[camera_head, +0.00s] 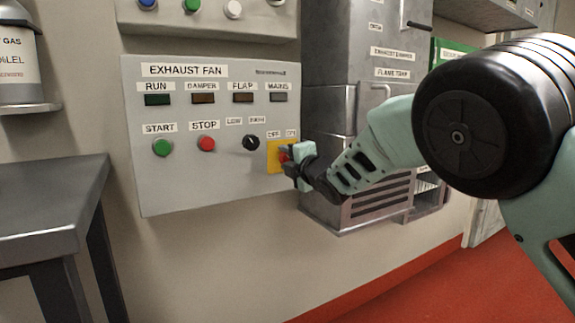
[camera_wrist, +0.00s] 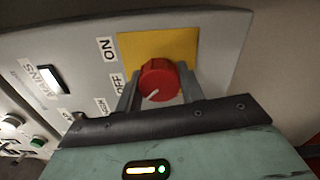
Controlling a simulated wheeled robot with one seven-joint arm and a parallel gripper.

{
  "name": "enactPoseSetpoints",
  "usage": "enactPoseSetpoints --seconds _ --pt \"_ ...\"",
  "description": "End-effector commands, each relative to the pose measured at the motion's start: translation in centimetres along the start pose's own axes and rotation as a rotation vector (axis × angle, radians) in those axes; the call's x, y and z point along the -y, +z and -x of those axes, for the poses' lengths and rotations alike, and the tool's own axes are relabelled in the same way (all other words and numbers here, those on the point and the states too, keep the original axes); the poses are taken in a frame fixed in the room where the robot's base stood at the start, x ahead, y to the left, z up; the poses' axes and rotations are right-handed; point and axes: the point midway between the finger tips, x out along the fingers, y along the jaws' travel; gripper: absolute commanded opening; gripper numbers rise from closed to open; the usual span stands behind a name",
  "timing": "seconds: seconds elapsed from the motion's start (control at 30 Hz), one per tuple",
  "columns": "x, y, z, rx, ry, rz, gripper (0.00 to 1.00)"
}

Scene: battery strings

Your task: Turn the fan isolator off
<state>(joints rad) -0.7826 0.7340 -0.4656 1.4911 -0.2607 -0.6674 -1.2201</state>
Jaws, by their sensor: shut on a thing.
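The fan isolator is a red rotary knob (camera_head: 283,157) on a yellow plate (camera_head: 272,166), at the lower right of the EXHAUST FAN panel. The knob (camera_wrist: 158,78) and yellow plate (camera_wrist: 160,45) also show in the wrist view. My gripper (camera_head: 292,156) is at the knob, and in the wrist view its fingers (camera_wrist: 160,93) are shut on the knob's sides. The ON label (camera_wrist: 107,48) and OFF label (camera_wrist: 117,84) lie left of the plate there. The knob's white mark slants to the lower left in that view, toward the OFF side; its exact setting is hard to tell.
The grey panel (camera_head: 190,190) also bears a green START button (camera_head: 162,147), a red STOP button (camera_head: 207,143) and a black LOW/HIGH selector (camera_head: 251,143). A grey cabinet (camera_head: 340,60) stands close right. A dark table (camera_head: 50,190) is at the left.

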Motion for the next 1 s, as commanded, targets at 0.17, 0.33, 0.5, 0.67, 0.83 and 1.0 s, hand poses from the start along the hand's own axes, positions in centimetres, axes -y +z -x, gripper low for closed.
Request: enactPoseSetpoints --seconds 0.17,0.33,0.5,0.67,0.83,1.0 --pt "0.20 -0.14 0.01 -0.002 -0.002 0.036 0.15" --pt "0.16 -0.13 0.01 -0.002 -0.003 0.047 0.15" --pt "0.16 -0.12 0.01 -0.002 -0.003 0.048 0.15" --pt "0.17 -0.12 0.01 -0.002 -0.003 0.048 0.46" --pt "0.12 -0.09 0.00 -0.001 -0.002 0.047 0.59" --pt "0.07 -0.05 0.05 -0.001 -0.001 0.046 0.59"
